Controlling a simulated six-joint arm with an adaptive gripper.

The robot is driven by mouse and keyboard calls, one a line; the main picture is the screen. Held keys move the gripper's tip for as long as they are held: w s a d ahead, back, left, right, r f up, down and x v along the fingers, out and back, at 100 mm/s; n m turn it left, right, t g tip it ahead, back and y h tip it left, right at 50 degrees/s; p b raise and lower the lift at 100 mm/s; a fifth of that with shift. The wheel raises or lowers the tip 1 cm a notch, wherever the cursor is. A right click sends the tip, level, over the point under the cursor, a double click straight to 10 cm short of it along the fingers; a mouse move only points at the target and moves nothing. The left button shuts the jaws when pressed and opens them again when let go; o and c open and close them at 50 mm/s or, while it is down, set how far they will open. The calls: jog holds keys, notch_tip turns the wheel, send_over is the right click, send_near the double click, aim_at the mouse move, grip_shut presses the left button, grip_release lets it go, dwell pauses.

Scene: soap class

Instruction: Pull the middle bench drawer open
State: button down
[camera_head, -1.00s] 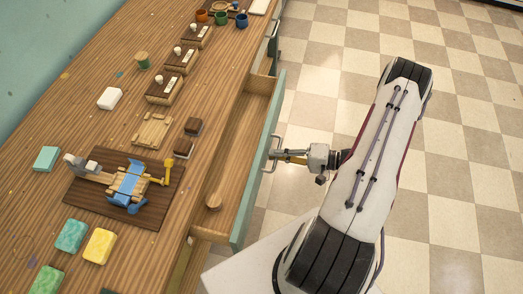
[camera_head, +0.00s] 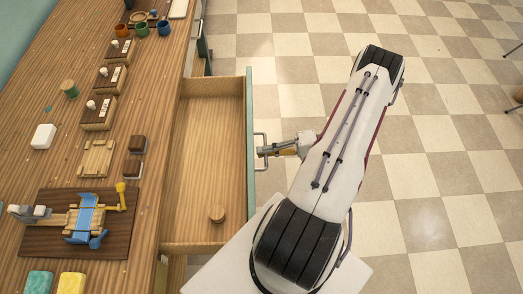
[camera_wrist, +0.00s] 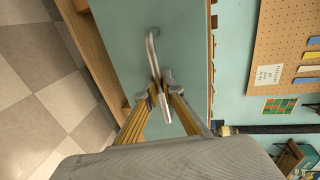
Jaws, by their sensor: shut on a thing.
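The middle bench drawer (camera_head: 205,130) stands far out from the bench in the head view, its wooden inside open to view. The drawer's teal front (camera_head: 250,185) carries a metal bar handle (camera_head: 262,140). My gripper (camera_head: 264,151) is at the handle from the right, shut on it. In the wrist view the gripper (camera_wrist: 160,98) has its fingers on both sides of the handle (camera_wrist: 151,48), against the teal front (camera_wrist: 115,30).
The wooden bench top (camera_head: 150,60) holds a dark board with a blue and yellow device (camera_head: 85,217), soap blocks (camera_head: 42,136) and small wooden stands (camera_head: 98,110). The checkered floor (camera_head: 430,150) to the right is clear near the arm.

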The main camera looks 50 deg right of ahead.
jog(key=c, duration=2.2)
grip_release()
jog(key=shift+d, duration=0.1)
jog(key=shift+v, duration=5.95)
